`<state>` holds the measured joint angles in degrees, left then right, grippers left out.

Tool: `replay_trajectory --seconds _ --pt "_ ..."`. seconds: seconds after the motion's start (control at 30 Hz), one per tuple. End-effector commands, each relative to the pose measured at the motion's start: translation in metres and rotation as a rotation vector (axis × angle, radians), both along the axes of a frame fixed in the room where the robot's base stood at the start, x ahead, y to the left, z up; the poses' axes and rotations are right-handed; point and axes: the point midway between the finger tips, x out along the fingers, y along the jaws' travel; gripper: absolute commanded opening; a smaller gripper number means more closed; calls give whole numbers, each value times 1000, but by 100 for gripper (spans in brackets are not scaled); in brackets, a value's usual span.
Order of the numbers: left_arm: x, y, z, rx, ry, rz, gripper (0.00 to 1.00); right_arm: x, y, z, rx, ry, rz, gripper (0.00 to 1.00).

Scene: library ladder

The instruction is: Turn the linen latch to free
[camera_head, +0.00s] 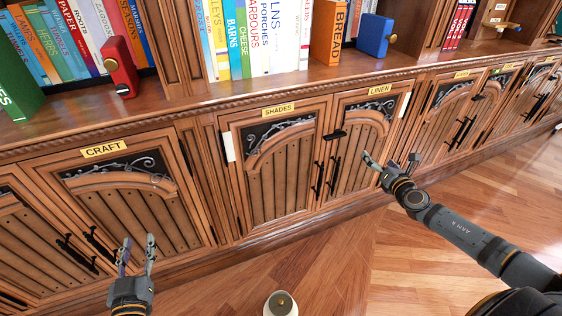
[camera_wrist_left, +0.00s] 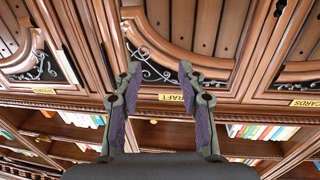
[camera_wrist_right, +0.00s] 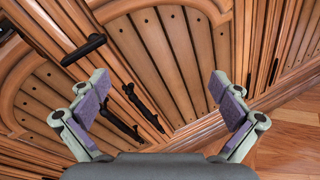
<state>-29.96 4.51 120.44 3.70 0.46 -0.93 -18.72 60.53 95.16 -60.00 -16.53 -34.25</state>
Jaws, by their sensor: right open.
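The LINEN label (camera_head: 380,90) sits above the linen door (camera_head: 362,150), which is closed. The linen latch (camera_head: 335,134) is a short black lever at that door's upper left, lying near horizontal by the seam with the SHADES door. A black latch also shows at the upper left of the right wrist view (camera_wrist_right: 84,50). My right gripper (camera_head: 391,158) is open and empty, in front of the linen door's right part, apart from the latch and to its right. My left gripper (camera_head: 137,243) is open and empty, low before the CRAFT door.
Black pull handles (camera_head: 318,178) stand at the SHADES and LINEN seam below the latch. The shelf above holds books, a red box (camera_head: 120,68) and a blue box (camera_head: 374,35). A round pale object (camera_head: 281,303) is at the bottom. The wooden floor (camera_head: 430,240) is otherwise clear.

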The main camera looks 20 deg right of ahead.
Motion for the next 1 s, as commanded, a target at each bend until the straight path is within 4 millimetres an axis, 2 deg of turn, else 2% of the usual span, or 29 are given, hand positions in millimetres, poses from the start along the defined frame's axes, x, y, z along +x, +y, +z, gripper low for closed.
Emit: replay_trajectory --seconds 0.03,0.1,0.2,0.3,0.43,0.57,0.67,1.0 --pt "-4 -3 4 -6 -82 -6 40 10 24 -6 -118 -28 82 100" --pt "-11 -6 34 -14 -168 -12 40 17 52 9 -250 -62 169 100" --pt "-20 -9 64 -21 -249 -18 40 20 80 24 -369 -97 245 100" --pt "-24 -10 79 -23 -282 -20 40 20 91 32 -419 -112 276 100" --pt "-24 -10 82 -24 -279 -20 40 21 92 36 -424 -114 277 100" --pt "-23 -10 69 -25 -222 -20 40 22 89 37 -422 -111 269 100" --pt "-22 -10 48 -27 -135 -19 40 25 86 37 -422 -106 261 100" --pt "-36 -11 -40 -38 214 -22 40 37 85 36 -420 -101 257 100"
